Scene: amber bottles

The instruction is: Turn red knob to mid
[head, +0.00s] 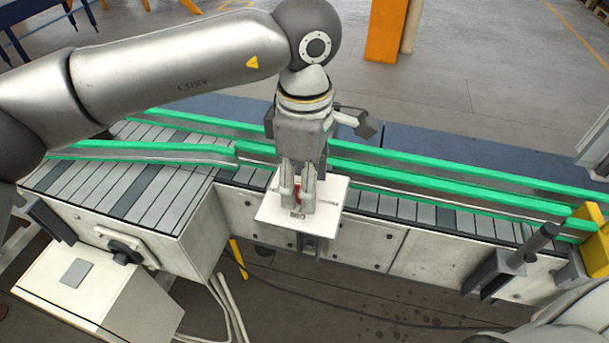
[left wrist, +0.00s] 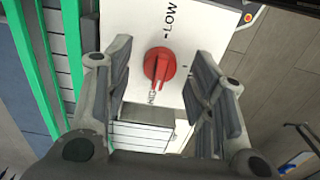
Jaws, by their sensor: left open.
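The red knob (left wrist: 159,65) sits on a white panel (left wrist: 205,22) in the left wrist view. A "LOW" label is above it, and a second, partly legible label is below, near its lower end. The knob's narrow end points down in that view. My left gripper (left wrist: 165,95) is open, with one finger on each side of the knob and visible gaps between. In the head view my left gripper (head: 299,208) reaches down over the white panel (head: 329,200). A bit of the red knob (head: 297,191) shows between its fingers, mostly hidden. My right gripper is not in view.
A conveyor (head: 150,185) with green guide rails (head: 450,192) runs behind and beside the panel. A white box (head: 95,290) stands at lower left. A dark bracket (head: 515,262) and a yellow part (head: 596,250) are at the right. Open floor lies beyond the conveyor.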

